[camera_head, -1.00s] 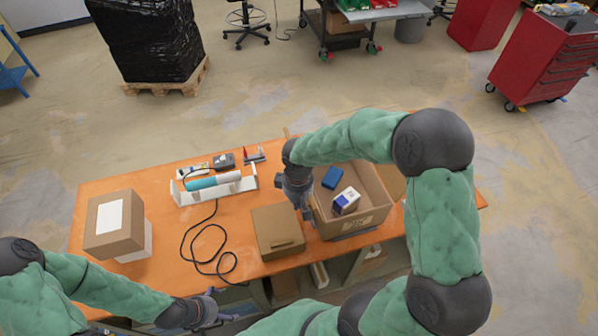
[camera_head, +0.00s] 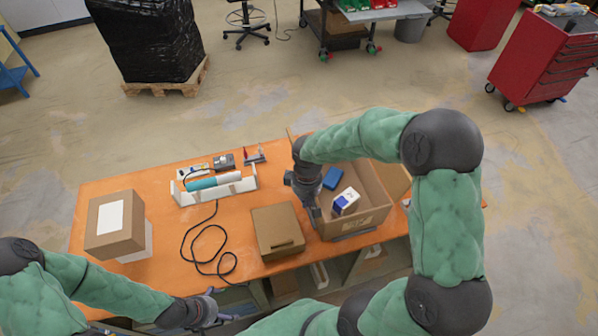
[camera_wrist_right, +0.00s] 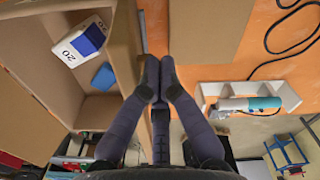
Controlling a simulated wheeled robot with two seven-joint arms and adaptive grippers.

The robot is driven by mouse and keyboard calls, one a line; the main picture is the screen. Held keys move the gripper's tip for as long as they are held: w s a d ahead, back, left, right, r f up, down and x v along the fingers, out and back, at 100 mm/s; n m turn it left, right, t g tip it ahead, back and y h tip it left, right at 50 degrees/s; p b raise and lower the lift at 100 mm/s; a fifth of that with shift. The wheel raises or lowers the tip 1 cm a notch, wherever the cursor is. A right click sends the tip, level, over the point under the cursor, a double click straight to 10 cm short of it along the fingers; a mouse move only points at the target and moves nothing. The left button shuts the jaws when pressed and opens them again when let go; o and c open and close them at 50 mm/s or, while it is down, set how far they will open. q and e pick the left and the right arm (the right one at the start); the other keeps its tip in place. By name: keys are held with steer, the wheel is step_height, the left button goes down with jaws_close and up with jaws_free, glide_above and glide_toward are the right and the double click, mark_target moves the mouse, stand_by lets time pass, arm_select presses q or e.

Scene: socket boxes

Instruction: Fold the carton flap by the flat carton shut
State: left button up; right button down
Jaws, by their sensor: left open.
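The open brown carton (camera_head: 350,222) stands at the right of the orange table. The flat carton (camera_head: 278,232) lies closed to its left. My right gripper (camera_head: 312,212) is at the carton's left side, between the two. In the right wrist view, my right gripper's fingertips (camera_wrist_right: 160,66) are together beside the carton's wall edge (camera_wrist_right: 127,45), with the flat carton (camera_wrist_right: 208,30) on the other side. The flap on that side is mostly hidden by my arm; I cannot tell its angle or whether the fingers touch it. My left gripper (camera_head: 212,306) is open and empty at the table's front edge.
A blue box (camera_head: 333,178) and a white-and-blue box (camera_head: 346,201) are inside the carton. A white tray (camera_head: 212,190) with a cyan roll stands at the back. A black cable (camera_head: 205,245) lies mid-table. A taller box (camera_head: 115,224) stands at the left.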

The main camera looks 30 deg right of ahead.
steer(key=s+d, duration=0.1)
steer(key=d, duration=0.6)
steer(key=shift+s+d+r+p, duration=0.25)
steer(key=shift+s+d+p, duration=0.15)
stand_by(0.3)
step_height(320, 180, up, 9)
steer(key=p, duration=0.6)
steer(key=shift+s, duration=0.1)
stand_by(0.4)
